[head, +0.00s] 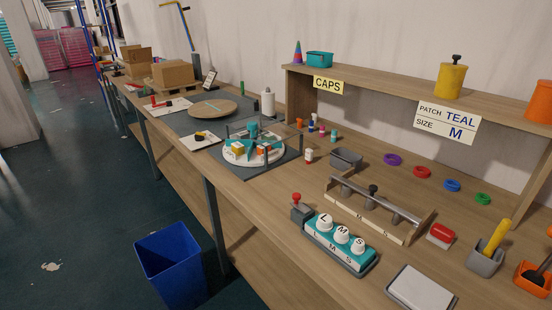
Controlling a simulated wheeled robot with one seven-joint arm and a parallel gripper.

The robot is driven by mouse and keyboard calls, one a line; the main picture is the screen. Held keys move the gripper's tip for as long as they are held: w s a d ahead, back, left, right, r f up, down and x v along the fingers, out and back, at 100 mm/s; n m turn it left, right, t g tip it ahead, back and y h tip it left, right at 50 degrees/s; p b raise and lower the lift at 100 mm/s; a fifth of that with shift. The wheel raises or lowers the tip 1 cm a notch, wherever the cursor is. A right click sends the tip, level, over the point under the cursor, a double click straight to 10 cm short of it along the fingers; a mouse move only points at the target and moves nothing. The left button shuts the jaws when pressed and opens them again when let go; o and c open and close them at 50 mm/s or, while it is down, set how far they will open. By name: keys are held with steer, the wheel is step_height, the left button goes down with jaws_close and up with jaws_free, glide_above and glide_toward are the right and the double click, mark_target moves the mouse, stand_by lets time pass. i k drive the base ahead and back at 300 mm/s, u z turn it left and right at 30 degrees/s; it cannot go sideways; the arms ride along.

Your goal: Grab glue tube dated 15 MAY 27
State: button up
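Several small bottles or tubes stand near the shelf's left end on the workbench. One is white with a red cap (309,155), one is orange (299,123), and one is teal (334,135). No date is readable on any of them, so I cannot tell which, if any, is the glue tube dated 15 MAY 27. A round white turntable (230,155) carries teal, orange and yellow pieces whose details are too small to read. My gripper is not in view.
The long workbench (240,190) runs from back left to front right. A shelf (380,87) stands over its right part. Thin posts surround the turntable. A blue bin (172,262) stands on the floor.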

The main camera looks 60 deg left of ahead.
mark_target(309, 153)
steer(key=u, duration=2.35)
steer(key=k, duration=1.3)
steer(key=u, duration=0.7)
steer(key=i, duration=2.15)
steer(key=z, duration=0.9)
steer(key=i, duration=0.85)
steer(key=z, duration=0.75)
